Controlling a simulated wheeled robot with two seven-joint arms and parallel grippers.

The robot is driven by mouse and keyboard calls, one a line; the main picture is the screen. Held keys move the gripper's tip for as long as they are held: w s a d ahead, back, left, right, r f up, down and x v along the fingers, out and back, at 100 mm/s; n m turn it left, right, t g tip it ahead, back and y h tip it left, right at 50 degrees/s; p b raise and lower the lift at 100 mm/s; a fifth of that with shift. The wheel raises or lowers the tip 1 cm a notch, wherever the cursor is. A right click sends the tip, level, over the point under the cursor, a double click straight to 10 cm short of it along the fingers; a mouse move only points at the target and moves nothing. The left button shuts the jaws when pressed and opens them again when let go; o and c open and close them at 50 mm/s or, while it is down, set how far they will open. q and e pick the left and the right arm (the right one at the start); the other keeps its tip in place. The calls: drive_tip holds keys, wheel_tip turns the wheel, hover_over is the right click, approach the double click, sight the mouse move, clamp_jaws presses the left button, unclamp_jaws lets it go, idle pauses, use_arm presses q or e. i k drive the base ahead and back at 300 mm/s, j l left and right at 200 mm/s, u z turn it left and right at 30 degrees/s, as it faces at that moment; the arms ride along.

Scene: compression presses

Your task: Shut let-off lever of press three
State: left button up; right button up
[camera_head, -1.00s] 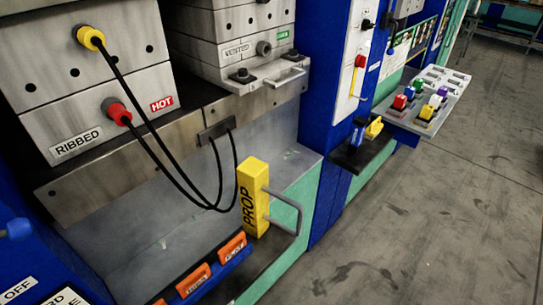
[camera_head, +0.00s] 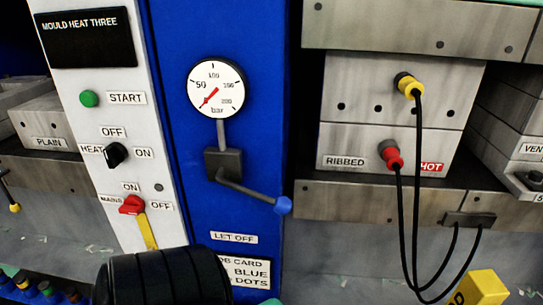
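The let-off lever (camera_head: 248,190) is a grey bar with a blue knob (camera_head: 283,206) at its end. It comes out of a dark valve block (camera_head: 223,164) on the blue column and slopes down to the right. The label "LET OFF" (camera_head: 234,238) is below it. The pressure gauge (camera_head: 215,88) above has its red needle pointing to the lower left, below the 50 mark. The panel at the left reads "MOULD HEAT THREE" (camera_head: 88,36). A black ribbed cylinder, perhaps part of my arm, fills the bottom centre. Neither gripper's fingers show.
Yellow and red plugs with black cables (camera_head: 415,200) hang from the "RIBBED" mould (camera_head: 390,150) to the right. A yellow prop block (camera_head: 482,288) stands at the lower right. The white panel holds a start button (camera_head: 89,99), heat knob (camera_head: 115,155) and red mains switch (camera_head: 131,205).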

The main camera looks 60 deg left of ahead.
sight(283, 205)
drive_tip(key=u, duration=0.45)
drive_tip(key=j+u, duration=0.1)
drive_tip(key=u, duration=0.8)
drive_tip(key=j+u, duration=0.1)
drive_tip(key=u, duration=0.35)
